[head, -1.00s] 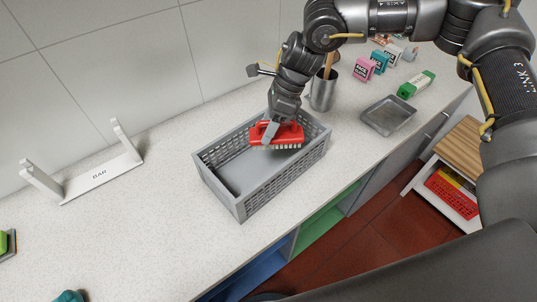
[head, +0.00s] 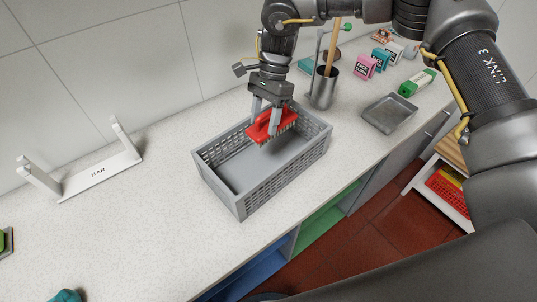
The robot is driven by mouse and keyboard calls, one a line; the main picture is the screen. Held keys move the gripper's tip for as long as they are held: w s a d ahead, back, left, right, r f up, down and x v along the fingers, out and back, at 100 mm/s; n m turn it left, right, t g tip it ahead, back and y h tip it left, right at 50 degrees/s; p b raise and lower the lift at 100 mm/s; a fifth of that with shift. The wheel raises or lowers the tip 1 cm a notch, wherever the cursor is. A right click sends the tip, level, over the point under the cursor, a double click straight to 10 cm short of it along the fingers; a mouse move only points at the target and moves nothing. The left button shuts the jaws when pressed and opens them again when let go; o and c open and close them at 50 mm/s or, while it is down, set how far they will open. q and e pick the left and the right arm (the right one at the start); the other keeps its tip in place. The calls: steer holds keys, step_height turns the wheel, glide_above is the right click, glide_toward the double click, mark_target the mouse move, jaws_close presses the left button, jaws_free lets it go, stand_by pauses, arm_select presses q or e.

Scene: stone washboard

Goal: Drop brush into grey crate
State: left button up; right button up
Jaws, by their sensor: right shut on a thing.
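The brush (head: 262,130) has a red body and pale bristles facing down. My right gripper (head: 265,126) comes from above and is shut on it. The brush hangs over the back right part of the grey crate (head: 272,181), near the rear wall. The crate is a rectangular open box with perforated walls, standing on the counter. Its visible floor is bare. I cannot tell how far the brush is above the crate floor. My left gripper is not in view.
A metal canister (head: 323,88) with a wooden handle in it stands just behind the crate. A grey tray (head: 389,113), a green box (head: 416,83) and small cartons (head: 366,67) lie to the right. A white rack (head: 88,174) stands left. The counter's front edge runs below the crate.

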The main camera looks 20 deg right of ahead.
steer(key=shift+f+b, duration=1.7)
steer(key=shift+f, duration=0.65)
steer(key=o, duration=1)
steer(key=shift+c, duration=0.2)
steer(key=b+v, duration=0.1)
steer(key=v, duration=0.8)
steer(key=shift+r, duration=0.25)
steer(key=shift+v, duration=0.75)
